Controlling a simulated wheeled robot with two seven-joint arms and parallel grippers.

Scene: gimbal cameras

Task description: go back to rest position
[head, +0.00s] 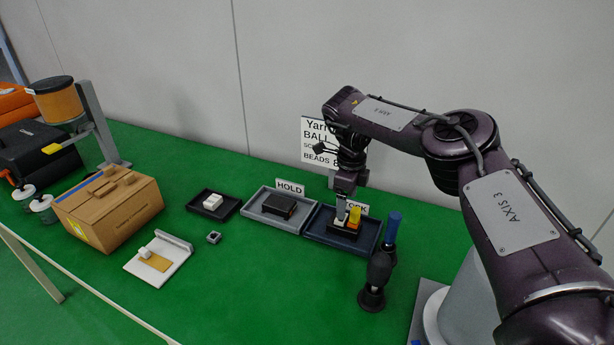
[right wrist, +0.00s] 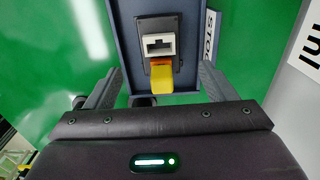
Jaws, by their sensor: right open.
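My right gripper (head: 342,203) is above the dark blue tray (head: 318,238) at the right of the green table. In the right wrist view its two fingers stand wide apart (right wrist: 158,75) with nothing gripped. Between and beyond them, in the tray (right wrist: 129,45), lies a black block (right wrist: 157,25) with a white socket-like piece (right wrist: 159,45) and a yellow piece (right wrist: 162,78). The yellow piece also shows in the head view (head: 354,215) beside the fingers. I cannot tell the exact height of the fingertips above it. My left gripper is not in view.
A grey tray (head: 256,211) with a black block stands under a HOLD sign (head: 290,188). A black tray (head: 229,210) holds a white piece. A dark stand with blue top (head: 391,230) is close right of the arm. A cardboard box (head: 120,218) and white fixture (head: 150,270) are left.

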